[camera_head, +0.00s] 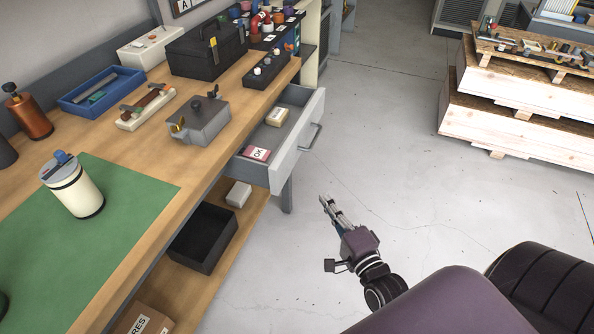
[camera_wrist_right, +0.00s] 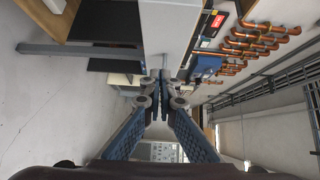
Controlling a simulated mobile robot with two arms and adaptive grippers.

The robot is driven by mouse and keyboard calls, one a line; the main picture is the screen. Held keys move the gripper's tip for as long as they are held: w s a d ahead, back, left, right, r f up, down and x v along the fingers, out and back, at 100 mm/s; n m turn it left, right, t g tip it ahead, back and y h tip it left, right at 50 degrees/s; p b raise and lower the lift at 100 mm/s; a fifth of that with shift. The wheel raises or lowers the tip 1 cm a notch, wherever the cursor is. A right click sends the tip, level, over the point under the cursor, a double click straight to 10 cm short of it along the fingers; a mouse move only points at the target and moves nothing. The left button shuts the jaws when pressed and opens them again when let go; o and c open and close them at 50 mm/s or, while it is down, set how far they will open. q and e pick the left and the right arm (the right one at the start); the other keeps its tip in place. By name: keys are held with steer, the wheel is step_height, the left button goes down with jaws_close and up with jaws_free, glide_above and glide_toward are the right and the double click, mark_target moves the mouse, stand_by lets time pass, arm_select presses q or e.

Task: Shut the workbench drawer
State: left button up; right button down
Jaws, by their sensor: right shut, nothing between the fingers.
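The workbench drawer (camera_head: 291,146) stands pulled out from under the wooden bench top. Its grey front has a bar handle (camera_head: 316,136). Inside it lie a box marked OK (camera_head: 256,154) and a small cream box (camera_head: 277,116). My right gripper (camera_head: 327,200) is shut and empty, in front of and below the drawer front, apart from it in the head view. In the right wrist view its fingertips (camera_wrist_right: 160,77) meet, with a pale flat panel (camera_wrist_right: 167,35) beyond them that looks like the drawer front. My left gripper is not in view.
The workbench (camera_head: 153,177) carries a green mat (camera_head: 110,210), a blue tray (camera_head: 101,92), a black toolbox (camera_head: 206,50) and a grey metal block (camera_head: 200,122). A black bin (camera_head: 203,238) stands on the lower shelf. Pallets (camera_head: 520,85) stand at the far right. The floor (camera_head: 385,140) between is clear.

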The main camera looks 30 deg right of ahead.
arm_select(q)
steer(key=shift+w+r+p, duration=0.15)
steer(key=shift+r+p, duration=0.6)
arm_select(e)
steer(key=shift+w+a+r, duration=0.15)
steer(key=shift+w+a, duration=0.15)
steer(key=shift+w, duration=1.85)
steer(key=shift+w+a+r, duration=0.1)
steer(key=shift+w+a, duration=0.15)
steer(key=shift+w, duration=1.95)
steer(key=shift+w+a+r, duration=0.15)
steer(key=shift+w+a, duration=0.15)
steer(key=shift+w, duration=1.85)
steer(key=shift+w+a, duration=0.1)
